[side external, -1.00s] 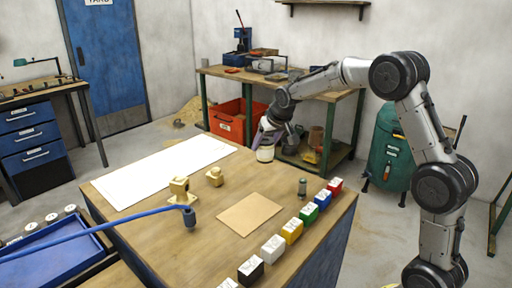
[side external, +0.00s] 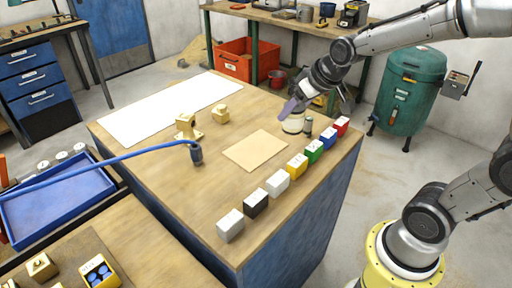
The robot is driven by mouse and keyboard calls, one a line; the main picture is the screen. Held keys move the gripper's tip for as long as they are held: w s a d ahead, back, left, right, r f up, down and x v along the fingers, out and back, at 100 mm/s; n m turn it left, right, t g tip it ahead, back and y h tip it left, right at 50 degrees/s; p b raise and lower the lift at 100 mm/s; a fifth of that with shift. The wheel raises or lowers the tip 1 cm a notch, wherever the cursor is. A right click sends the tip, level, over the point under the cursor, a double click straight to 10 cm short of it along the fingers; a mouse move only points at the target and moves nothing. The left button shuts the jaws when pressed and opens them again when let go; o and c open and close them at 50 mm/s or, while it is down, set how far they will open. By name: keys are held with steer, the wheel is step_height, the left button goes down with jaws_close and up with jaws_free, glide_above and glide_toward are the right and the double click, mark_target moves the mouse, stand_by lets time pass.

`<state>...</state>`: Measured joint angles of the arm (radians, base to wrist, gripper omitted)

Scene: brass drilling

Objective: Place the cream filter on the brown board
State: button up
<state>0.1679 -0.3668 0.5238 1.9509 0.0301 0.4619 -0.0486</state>
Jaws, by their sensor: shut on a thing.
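The cream filter (side external: 293,123) is a short, pale round piece near the back right edge of the wooden bench. My gripper (side external: 290,109) comes down on it from above and is shut on it. The fingers hide part of its top, and I cannot tell if its underside touches the bench. The brown board (side external: 255,151) is a flat, light brown square lying on the bench, in front and to the left of the filter. Nothing lies on it, and the filter is outside its outline in the picture.
A small grey-green cylinder (side external: 308,126) stands close to the filter's right. Several coloured blocks line the right edge, among them a yellow one (side external: 297,165). A brass fitting (side external: 187,127) and a blue hose end (side external: 196,153) are left of the board. A white sheet (side external: 170,108) lies behind.

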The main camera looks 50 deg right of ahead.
mark_target(297, 113)
steer(key=shift+n, duration=0.3)
steer(key=s+a, duration=0.1)
steer(key=s+a+r, duration=0.1)
steer(key=shift+s+a+r, duration=0.1)
steer(key=shift+s+a, duration=0.3)
steer(key=shift+a+r+y, duration=0.15)
steer(key=shift+y, duration=0.15)
steer(key=w+f, duration=0.3)
steer(key=w, duration=0.1)
steer(key=w+f, duration=0.3)
steer(key=w, duration=0.2)
steer(key=w+d+f, duration=0.1)
steer(key=w+f, duration=0.2)
steer(key=w, duration=0.1)
steer(key=shift+w+f, duration=0.1)
steer(key=shift+w, duration=0.1)
steer(key=shift+w+f, duration=0.15)
steer(key=shift+f, duration=0.75)
steer(key=shift+w+f, duration=0.1)
steer(key=shift+f, duration=0.75)
steer(key=shift+f, duration=0.1)
steer(key=o, duration=1.4)
steer(key=shift+f, duration=0.1)
